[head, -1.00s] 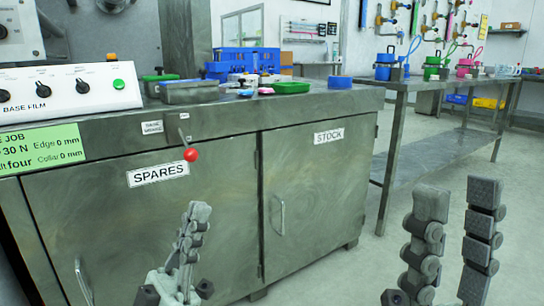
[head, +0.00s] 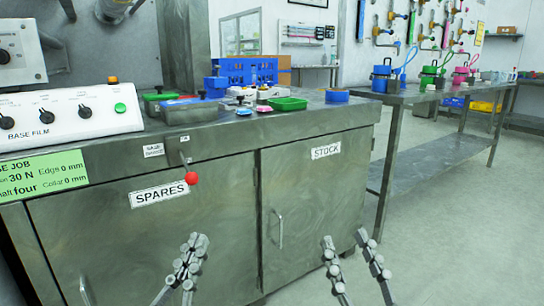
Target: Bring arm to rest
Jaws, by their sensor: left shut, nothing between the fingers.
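My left gripper (head: 194,242) is shut and empty, low in front of the steel cabinet (head: 150,230), below the SPARES label. My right gripper (head: 345,240) is open, its two fingers apart and pointing up, with nothing between them. Neither gripper appears to touch anything. My arms behind the grippers are mostly outside the picture.
A red-knobbed lever (head: 191,178) sticks out from the cabinet front. A control panel (head: 70,115), trays and a blue crate (head: 245,68) stand on top. A side table (head: 440,92) holds coloured pots at right. The floor (head: 450,230) at right is clear.

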